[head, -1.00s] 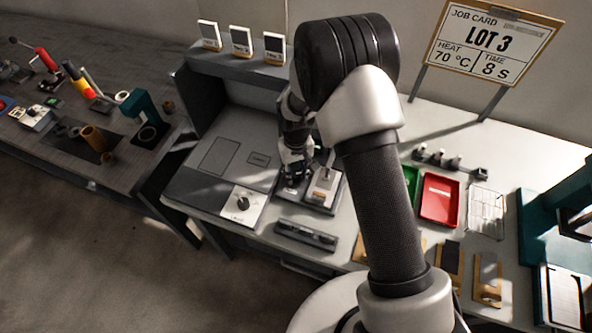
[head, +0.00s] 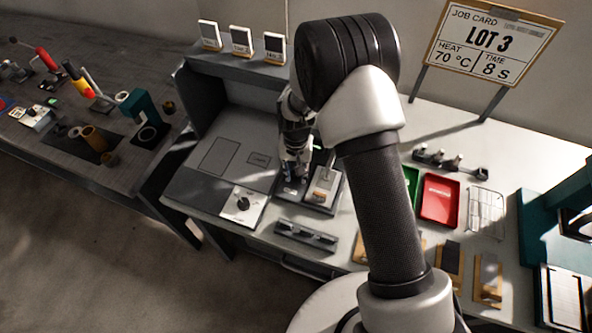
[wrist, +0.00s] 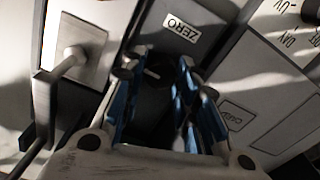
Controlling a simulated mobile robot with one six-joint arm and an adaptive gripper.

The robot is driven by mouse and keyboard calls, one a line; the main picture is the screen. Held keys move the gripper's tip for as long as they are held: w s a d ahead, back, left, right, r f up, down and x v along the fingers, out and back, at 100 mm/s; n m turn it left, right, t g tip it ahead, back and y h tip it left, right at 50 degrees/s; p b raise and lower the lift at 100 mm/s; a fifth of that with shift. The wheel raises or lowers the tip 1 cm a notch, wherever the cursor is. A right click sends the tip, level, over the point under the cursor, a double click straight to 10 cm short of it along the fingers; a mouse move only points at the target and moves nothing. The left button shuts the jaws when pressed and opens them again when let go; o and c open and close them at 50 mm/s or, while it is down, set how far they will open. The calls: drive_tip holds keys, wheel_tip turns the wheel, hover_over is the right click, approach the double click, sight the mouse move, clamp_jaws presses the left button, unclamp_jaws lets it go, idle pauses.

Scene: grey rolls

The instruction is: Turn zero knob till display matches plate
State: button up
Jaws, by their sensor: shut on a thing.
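The zero knob (wrist: 158,70) is a dark round part with a pale line, beside the ZERO label (wrist: 182,34) in the wrist view. My gripper (wrist: 157,66) has its blue-lined fingers on either side of the knob and is shut on it. In the head view my gripper (head: 294,176) points down at a small grey instrument (head: 323,205) on the bench. My fingers hide part of the knob. I cannot make out a display reading. I cannot tell which thing is the plate to match; three cards with grey patches (head: 242,41) stand on the shelf.
A grey cabinet with a dial (head: 243,204) is left of the instrument. A slotted grey holder (head: 306,236) lies in front. A red tray (head: 440,199) and wire rack (head: 486,212) are to the right. The LOT 3 job card (head: 494,44) stands behind.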

drive_tip(key=o, duration=1.1)
wheel_tip(320, 180, up, 12)
idle(0.5)
